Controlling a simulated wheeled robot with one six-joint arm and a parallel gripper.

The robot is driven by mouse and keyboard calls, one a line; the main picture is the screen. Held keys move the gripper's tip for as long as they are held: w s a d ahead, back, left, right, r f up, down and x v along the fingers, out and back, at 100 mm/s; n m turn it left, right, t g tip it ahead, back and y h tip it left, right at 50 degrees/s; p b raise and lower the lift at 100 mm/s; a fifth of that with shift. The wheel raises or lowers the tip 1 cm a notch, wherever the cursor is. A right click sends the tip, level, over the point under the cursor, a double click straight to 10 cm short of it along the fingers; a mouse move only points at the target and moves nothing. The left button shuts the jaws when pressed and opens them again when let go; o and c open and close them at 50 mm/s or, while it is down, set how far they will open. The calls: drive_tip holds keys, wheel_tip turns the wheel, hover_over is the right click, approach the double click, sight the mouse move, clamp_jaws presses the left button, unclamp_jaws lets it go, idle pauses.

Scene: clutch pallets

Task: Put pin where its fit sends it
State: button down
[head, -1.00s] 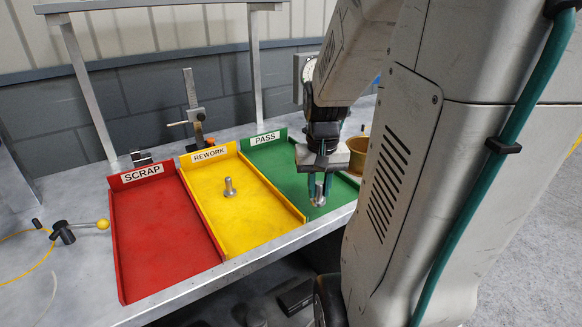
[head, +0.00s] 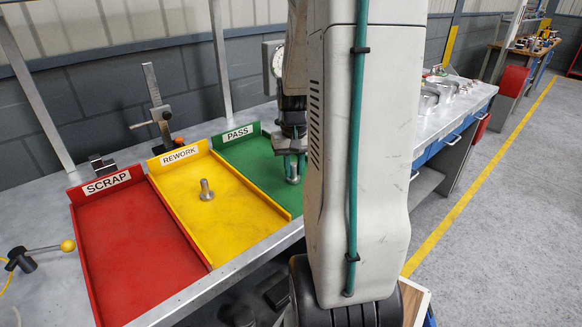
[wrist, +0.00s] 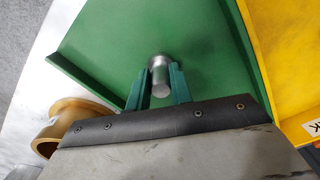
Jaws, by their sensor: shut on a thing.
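A grey metal pin (head: 293,179) is held in my gripper (head: 293,163), over or in the green PASS tray (head: 243,148). In the wrist view the pin (wrist: 159,74) stands between the two teal fingers of my gripper (wrist: 160,88), with the green tray floor (wrist: 205,60) behind it. I cannot tell whether the pin touches the floor. Another flanged metal pin (head: 206,190) stands upright in the yellow REWORK tray (head: 222,225). The red SCRAP tray (head: 135,235) is empty. My arm hides the right part of the green tray in the head view.
A height gauge (head: 158,105) stands behind the trays. A brass ring-like part (wrist: 68,122) lies beside the green tray. A dial gauge (head: 274,60) is partly hidden by my arm.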

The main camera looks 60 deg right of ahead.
sight(294, 165)
drive_tip(key=shift+f, duration=0.15)
drive_tip(key=c, duration=1.3)
unclamp_jaws()
drive_tip(key=shift+o, duration=0.2)
wheel_tip(294, 165, up, 12)
drive_tip(key=a+r+n, duration=0.3)
drive_tip(key=a+r, duration=0.1)
drive_tip(key=a, duration=1)
drive_tip(key=s+a+n, duration=0.2)
drive_tip(key=s+a, duration=0.3)
drive_tip(key=a, duration=0.3)
drive_tip(key=s+a+f+n+t, duration=0.1)
drive_tip(key=s+a+n, duration=0.2)
drive_tip(key=s+a, duration=0.2)
drive_tip(key=a, duration=0.2)
drive_tip(key=shift+a, duration=0.4)
